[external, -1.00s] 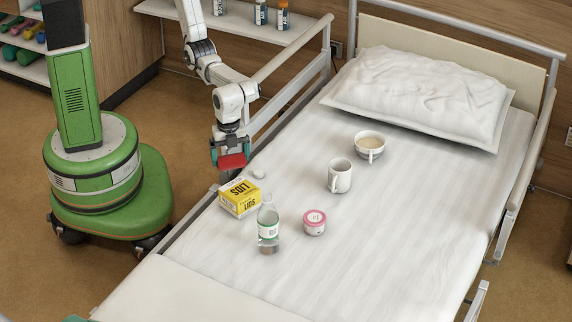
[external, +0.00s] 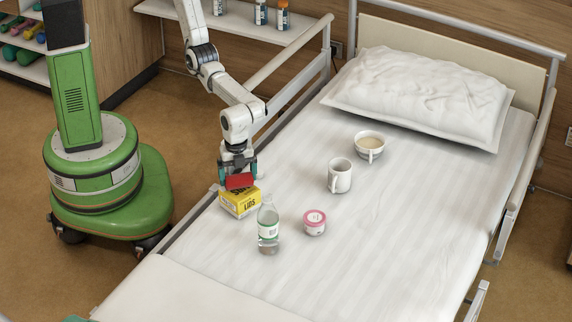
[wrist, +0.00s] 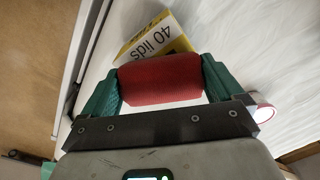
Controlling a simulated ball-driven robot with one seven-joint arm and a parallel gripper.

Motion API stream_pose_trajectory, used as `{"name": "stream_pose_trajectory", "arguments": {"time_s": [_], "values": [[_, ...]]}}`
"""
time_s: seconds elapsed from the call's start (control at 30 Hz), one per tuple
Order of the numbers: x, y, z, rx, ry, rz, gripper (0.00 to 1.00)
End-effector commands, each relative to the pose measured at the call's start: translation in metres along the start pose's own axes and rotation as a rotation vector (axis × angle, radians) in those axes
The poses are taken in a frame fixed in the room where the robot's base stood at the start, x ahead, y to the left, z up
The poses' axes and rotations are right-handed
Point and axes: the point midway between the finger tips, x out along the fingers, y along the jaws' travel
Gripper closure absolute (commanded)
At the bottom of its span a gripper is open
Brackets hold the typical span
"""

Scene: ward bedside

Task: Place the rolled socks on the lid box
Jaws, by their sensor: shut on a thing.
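The rolled socks are a red roll (external: 239,181), held between the green fingertips of my gripper (external: 238,174). In the wrist view the red socks (wrist: 160,79) fill the space between the two fingers of my gripper (wrist: 160,82). The lid box (external: 240,205) is yellow and white and lies on the bed near its left edge. The socks are at the box's top, over its back part; I cannot tell whether they touch it. In the wrist view the lid box (wrist: 152,40) shows beyond the socks, partly hidden by them, with "40 lids" printed on it.
A clear bottle (external: 268,226) stands close to the right of the box. A bed rail (external: 290,95) runs beside my arm.

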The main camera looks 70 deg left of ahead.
Motion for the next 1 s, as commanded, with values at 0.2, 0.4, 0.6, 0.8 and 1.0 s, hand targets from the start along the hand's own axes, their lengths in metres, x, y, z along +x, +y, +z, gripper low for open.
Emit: {"name": "stream_pose_trajectory", "arguments": {"time_s": [0.2,0.4,0.6,0.8,1.0], "values": [[0.001,0.0,0.0,0.0,0.0,0.0,0.0],[-0.006,0.0,0.0,-0.001,0.001,0.0,0.0],[-0.038,-0.001,0.0,-0.002,0.003,-0.002,0.0],[-0.079,-0.001,-0.001,-0.001,0.003,-0.001,0.0],[-0.11,-0.001,-0.001,-0.001,0.002,-0.001,0.0]]}}
